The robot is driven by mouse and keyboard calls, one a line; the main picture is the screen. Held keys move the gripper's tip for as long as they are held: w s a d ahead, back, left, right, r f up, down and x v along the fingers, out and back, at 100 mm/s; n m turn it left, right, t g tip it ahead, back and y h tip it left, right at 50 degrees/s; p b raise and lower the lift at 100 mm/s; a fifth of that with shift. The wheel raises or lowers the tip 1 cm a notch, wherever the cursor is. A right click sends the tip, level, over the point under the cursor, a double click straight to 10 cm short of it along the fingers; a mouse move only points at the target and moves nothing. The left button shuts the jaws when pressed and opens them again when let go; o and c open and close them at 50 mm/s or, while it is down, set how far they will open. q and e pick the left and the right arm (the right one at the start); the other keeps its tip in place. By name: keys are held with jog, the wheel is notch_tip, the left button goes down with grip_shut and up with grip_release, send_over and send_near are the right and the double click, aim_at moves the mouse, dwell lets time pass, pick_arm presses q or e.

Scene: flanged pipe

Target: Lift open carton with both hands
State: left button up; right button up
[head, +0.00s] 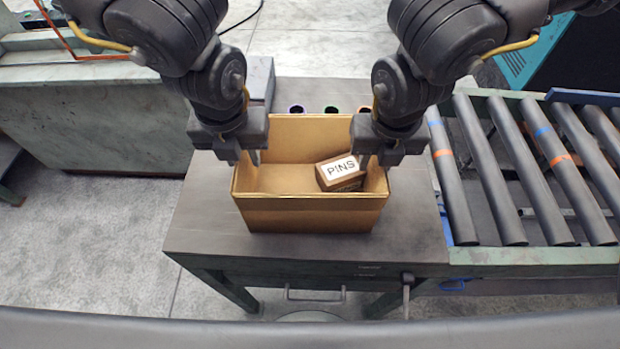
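The open carton (310,217) is a tan box standing upright on the grey table (205,225). A small brown box labelled PINS (341,184) lies inside it, tilted, toward the right side. My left gripper (246,160) is at the carton's left wall, fingers pointing down around the rim. My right gripper (375,162) is at the right wall in the same way. Both have a gap between their fingers; the wall seems to pass between them, but I cannot tell whether either finger touches it.
A roller conveyor (520,165) adjoins the table on the right. Several small coloured cups (331,109) stand behind the carton. A drawer handle (315,295) and a lever (407,290) are on the table's front. The table's left part and front strip are clear.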

pick_arm(q)
jog(key=shift+f, duration=0.55)
pick_arm(e)
jog(key=shift+w+f, duration=0.1)
jog(key=shift+f, duration=0.45)
pick_arm(q)
jog(key=shift+c, duration=0.4)
pick_arm(e)
jog(key=shift+c, duration=0.4)
pick_arm(q)
grip_shut()
pick_arm(e)
grip_shut()
